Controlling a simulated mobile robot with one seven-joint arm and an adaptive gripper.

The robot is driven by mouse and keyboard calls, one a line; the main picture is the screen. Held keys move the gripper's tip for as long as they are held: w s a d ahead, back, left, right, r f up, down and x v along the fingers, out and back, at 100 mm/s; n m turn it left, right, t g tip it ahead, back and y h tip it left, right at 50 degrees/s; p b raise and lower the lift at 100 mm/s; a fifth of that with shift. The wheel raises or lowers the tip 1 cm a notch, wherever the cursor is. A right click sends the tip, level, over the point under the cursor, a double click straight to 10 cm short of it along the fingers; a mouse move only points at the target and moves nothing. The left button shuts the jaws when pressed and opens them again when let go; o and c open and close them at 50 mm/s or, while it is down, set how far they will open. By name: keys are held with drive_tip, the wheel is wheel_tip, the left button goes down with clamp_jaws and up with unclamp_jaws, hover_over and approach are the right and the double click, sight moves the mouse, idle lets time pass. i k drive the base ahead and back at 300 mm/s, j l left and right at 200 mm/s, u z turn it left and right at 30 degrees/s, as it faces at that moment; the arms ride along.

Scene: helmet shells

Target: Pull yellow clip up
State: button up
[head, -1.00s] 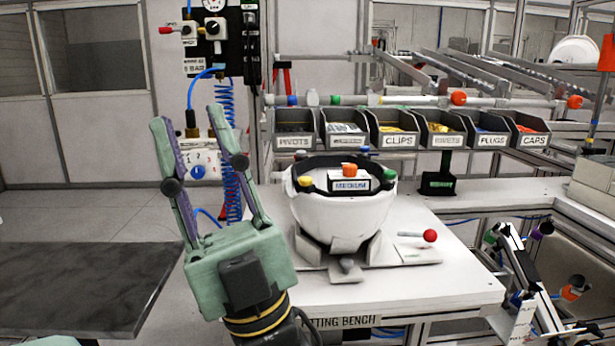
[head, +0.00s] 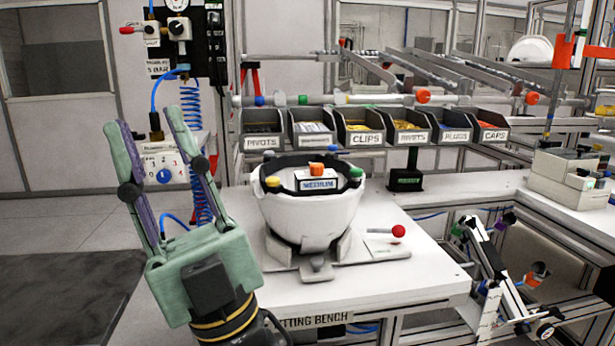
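A white helmet shell (head: 312,218) sits upside down in a holder on the fitting bench (head: 420,270). A small yellow clip (head: 273,181) is on the left of its dark inner rim. An orange piece (head: 316,169) tops the block labelled MEDIUM (head: 318,184) in the middle, and a green piece (head: 356,172) is at the right of the rim. My gripper (head: 148,128) is at the left, pointing up, with its two fingers spread and nothing between them. It is apart from the helmet and to the left of the yellow clip.
Labelled bins stand behind the bench, including a clips bin (head: 367,138). A red-knobbed lever (head: 398,231) is right of the helmet. A coiled blue hose (head: 192,105) hangs behind my gripper. A dark mat or tabletop (head: 60,265) lies at lower left.

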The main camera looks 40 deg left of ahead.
sight(271, 182)
drive_tip(key=i+l, duration=0.3)
drive_tip(key=l+u, duration=0.2)
drive_tip(key=u, duration=1.45)
drive_tip(key=i+l, duration=0.05)
